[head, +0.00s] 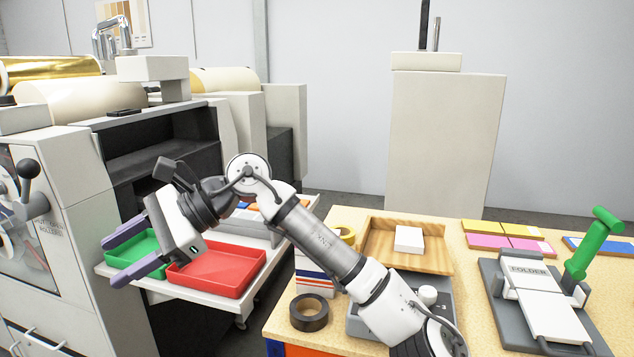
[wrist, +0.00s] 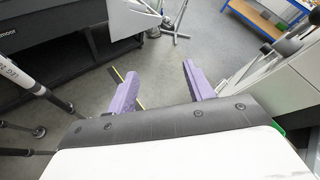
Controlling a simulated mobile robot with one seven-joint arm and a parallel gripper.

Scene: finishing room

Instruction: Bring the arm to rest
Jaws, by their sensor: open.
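My arm reaches up and left from the table in the head view. My gripper (head: 122,257) is at its end, with two purple fingers spread apart and nothing between them. It is held at the left, in front of the green tray (head: 152,243) and the red tray (head: 218,268) as seen from the head. In the wrist view, my gripper (wrist: 160,85) shows both purple fingers apart with grey floor (wrist: 172,60) beyond them.
A large machine (head: 90,190) stands at the left. The wooden table (head: 290,325) holds a tape roll (head: 309,312), a wooden tray (head: 437,256) with a white block (head: 409,239), and a folder device (head: 540,290) with a green handle (head: 594,240). Open floor shows in the wrist view.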

